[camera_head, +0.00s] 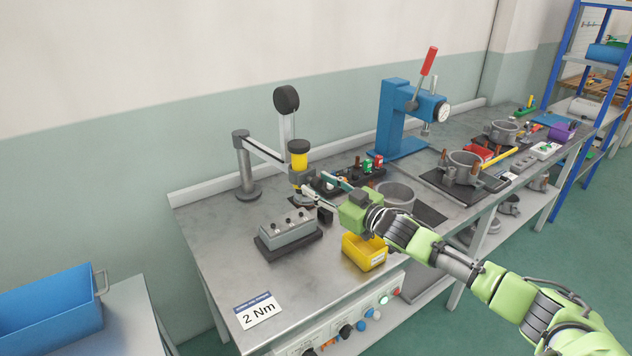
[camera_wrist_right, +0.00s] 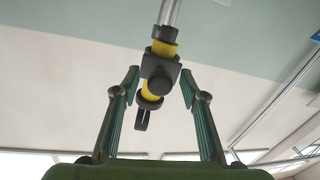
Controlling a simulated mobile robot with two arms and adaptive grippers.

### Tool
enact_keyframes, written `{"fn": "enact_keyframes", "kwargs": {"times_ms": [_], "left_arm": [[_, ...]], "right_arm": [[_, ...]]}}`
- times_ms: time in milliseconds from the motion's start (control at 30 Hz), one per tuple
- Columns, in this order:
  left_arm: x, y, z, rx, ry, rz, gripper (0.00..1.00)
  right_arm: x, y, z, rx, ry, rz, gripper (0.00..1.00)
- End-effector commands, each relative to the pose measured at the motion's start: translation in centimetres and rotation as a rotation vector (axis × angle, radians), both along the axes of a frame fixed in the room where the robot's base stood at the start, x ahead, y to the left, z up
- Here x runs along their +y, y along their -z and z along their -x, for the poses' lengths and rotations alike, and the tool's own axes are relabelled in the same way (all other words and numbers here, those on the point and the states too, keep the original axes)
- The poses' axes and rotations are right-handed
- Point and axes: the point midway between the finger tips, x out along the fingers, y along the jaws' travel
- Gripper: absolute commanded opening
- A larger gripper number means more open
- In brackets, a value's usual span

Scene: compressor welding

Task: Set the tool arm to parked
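The tool arm (camera_head: 262,149) reaches right from a grey post on the bench. At its end hangs a yellow and black tool (camera_head: 298,158), upright, below a dark round disc (camera_head: 286,98). My right gripper (camera_head: 313,185) is beside the tool's lower part, its fingers pointing at it. In the right wrist view the tool (camera_wrist_right: 155,88) shows between the two spread fingers (camera_wrist_right: 160,82), with a dark round knob facing the camera. The fingers are open, with gaps on both sides of the tool. My left gripper is out of view.
A grey block with several knobs (camera_head: 288,229) stands in front of the tool. A yellow bin (camera_head: 364,252) sits near the front edge, below my right wrist. A blue press (camera_head: 401,115) stands at the back. The left front bench top is clear around the "2 Nm" card (camera_head: 258,311).

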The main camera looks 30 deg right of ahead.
Motion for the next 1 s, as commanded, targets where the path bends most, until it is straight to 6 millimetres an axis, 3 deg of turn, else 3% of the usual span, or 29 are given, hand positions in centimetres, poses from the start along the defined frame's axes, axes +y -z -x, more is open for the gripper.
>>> {"fn": "enact_keyframes", "kwargs": {"times_ms": [200,533,700,1000], "left_arm": [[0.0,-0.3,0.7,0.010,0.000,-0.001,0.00],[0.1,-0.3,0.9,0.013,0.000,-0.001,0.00],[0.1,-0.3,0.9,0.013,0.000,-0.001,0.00],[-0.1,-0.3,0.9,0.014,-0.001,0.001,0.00]], "right_arm": [[0.4,-0.1,-1.4,-0.001,0.000,0.001,0.40],[0.4,0.0,-1.6,0.000,-0.001,0.001,0.40],[0.4,0.0,-1.5,-0.001,-0.001,0.001,0.00],[0.8,0.0,-1.6,-0.001,0.007,-0.002,0.00]]}}
